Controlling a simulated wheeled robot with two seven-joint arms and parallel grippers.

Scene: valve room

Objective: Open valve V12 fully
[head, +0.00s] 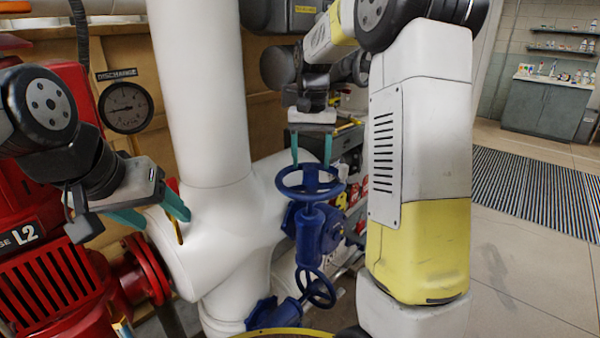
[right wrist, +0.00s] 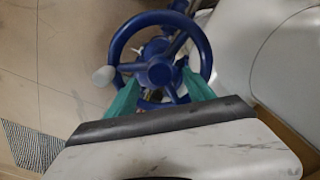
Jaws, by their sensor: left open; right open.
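A blue handwheel (head: 310,182) sits on top of a blue valve body (head: 313,232) beside the white pipe, right of centre in the head view. In the right wrist view the handwheel (right wrist: 160,72) shows its spokes, hub and a pale knob (right wrist: 103,75) on the rim. My right gripper (head: 311,150) points down at the wheel, open; its teal fingertips (right wrist: 160,86) lie either side of the hub in the wrist view. I cannot tell whether they touch. My left gripper (head: 153,213) is open and empty before the white pipe. No V12 label is readable.
A second, smaller blue handwheel (head: 318,288) stands lower down. The thick white pipe (head: 200,90), red machine (head: 55,275) and a DISCHARGE gauge (head: 126,107) crowd the left. Open floor with a striped mat (head: 530,190) lies to the right.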

